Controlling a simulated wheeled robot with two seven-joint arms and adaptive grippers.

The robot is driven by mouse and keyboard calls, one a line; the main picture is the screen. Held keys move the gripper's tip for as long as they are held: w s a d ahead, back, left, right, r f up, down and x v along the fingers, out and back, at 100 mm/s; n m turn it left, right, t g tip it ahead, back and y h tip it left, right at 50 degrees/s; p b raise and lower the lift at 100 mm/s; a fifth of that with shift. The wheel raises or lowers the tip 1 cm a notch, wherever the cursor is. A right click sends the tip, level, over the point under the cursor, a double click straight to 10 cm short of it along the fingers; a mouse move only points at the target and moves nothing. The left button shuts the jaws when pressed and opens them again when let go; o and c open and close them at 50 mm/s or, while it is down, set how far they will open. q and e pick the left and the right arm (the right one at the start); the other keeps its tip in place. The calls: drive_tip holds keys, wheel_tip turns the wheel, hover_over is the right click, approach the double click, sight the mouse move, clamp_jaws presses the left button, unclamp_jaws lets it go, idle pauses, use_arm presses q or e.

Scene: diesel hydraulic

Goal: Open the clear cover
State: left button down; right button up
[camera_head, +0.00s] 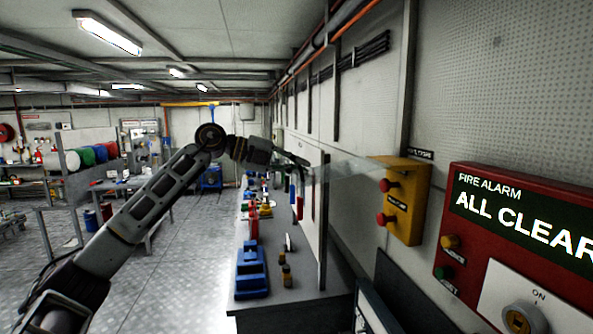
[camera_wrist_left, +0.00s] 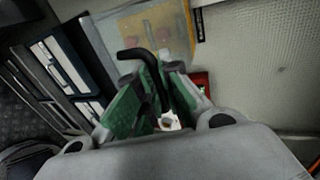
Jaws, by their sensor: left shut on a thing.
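The clear cover (camera_head: 352,168) is a see-through panel standing out to the left from the yellow box (camera_head: 416,200) on the right wall. The box has two red buttons (camera_head: 386,219) on its front. My left gripper (camera_head: 300,161) is at the cover's outer end, away from the box. In the left wrist view, the green-padded fingers (camera_wrist_left: 163,98) are closed around a dark hooked handle (camera_wrist_left: 135,54). The yellow box (camera_wrist_left: 183,52) appears blurred behind, seen partly through the cover. How the handle joins the cover is not clear. My right gripper is not in view.
A red fire alarm panel (camera_head: 455,210) is on the wall right of the yellow box. A workbench (camera_head: 290,297) with a blue vise (camera_head: 250,272) and small items stands below. An upright board (camera_head: 323,230) rises at the bench's right side. Open floor (camera_head: 185,270) lies left of the bench.

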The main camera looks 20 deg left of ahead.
use_arm(q)
drive_tip(key=shift+r, duration=0.2)
idle(0.3)
drive_tip(key=c, duration=1.6)
unclamp_jaws()
drive_tip(key=shift+o, duration=0.2)
drive_tip(key=shift+a, duration=0.15)
drive_tip(key=v, duration=1.2)
drive_tip(key=shift+r, duration=0.1)
